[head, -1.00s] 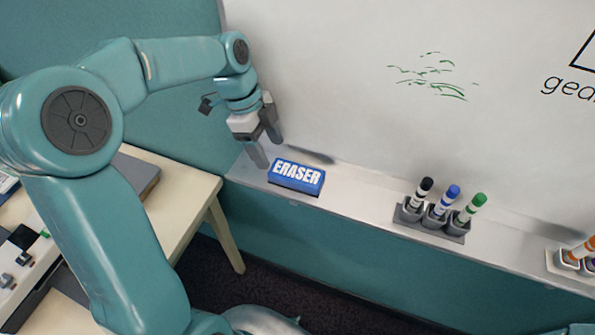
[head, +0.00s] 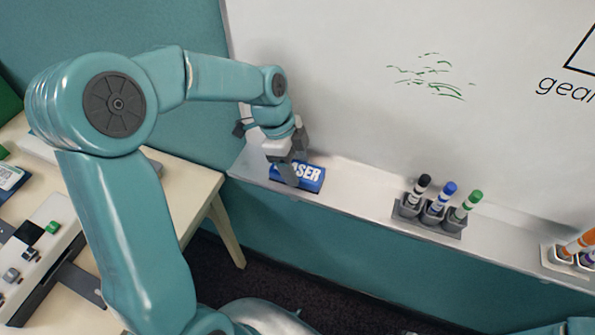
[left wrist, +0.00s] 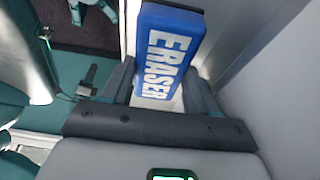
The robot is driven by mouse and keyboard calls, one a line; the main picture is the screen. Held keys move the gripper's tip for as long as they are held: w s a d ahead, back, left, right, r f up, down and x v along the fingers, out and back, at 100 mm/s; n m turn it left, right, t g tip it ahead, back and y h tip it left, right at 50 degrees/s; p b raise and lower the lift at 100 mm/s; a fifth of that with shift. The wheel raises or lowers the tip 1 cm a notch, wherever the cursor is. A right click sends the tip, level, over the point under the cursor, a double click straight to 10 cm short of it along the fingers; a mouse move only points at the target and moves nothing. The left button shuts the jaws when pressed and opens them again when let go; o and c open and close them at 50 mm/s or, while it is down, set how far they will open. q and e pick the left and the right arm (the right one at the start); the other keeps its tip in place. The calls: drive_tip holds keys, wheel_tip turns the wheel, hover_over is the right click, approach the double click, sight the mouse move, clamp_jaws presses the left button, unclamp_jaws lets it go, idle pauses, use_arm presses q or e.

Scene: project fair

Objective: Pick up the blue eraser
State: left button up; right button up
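The blue eraser (head: 314,178) with white ERASER lettering lies on the whiteboard's ledge, toward its left end. My left gripper (head: 297,170) is over the eraser's left part, with its fingers pointing down and hiding some of the lettering. In the left wrist view the eraser (left wrist: 168,50) shows between the two fingers (left wrist: 158,92), one on each side. The fingers are apart, and a small gap seems to show beside the eraser. My right gripper is not in view.
A grey holder (head: 428,217) with black, blue and green markers stands on the ledge (head: 360,188) to the right. Another marker holder (head: 562,262) is farther right. The whiteboard (head: 330,80) rises close behind. A table (head: 185,187) is at the left.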

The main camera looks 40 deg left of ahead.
use_arm(q)
drive_tip(key=shift+a, duration=0.1)
drive_tip(key=c, duration=0.3)
drive_tip(key=shift+s+r+b, duration=0.1)
drive_tip(key=shift+r+b, duration=0.15)
drive_tip(key=shift+b, duration=0.1)
wheel_tip(320, 180, up, 6)
drive_tip(key=shift+r, duration=0.2)
drive_tip(key=shift+s+d+b, duration=0.8)
drive_tip(key=shift+s+b, duration=0.05)
drive_tip(key=shift+s, duration=2.35)
drive_tip(key=shift+s+d+b, duration=0.75)
drive_tip(key=shift+s+b, duration=0.15)
drive_tip(key=shift+s, duration=2.3)
drive_tip(key=shift+s+d+b, duration=0.8)
drive_tip(key=shift+s+b, duration=0.05)
drive_tip(key=shift+s, duration=2.35)
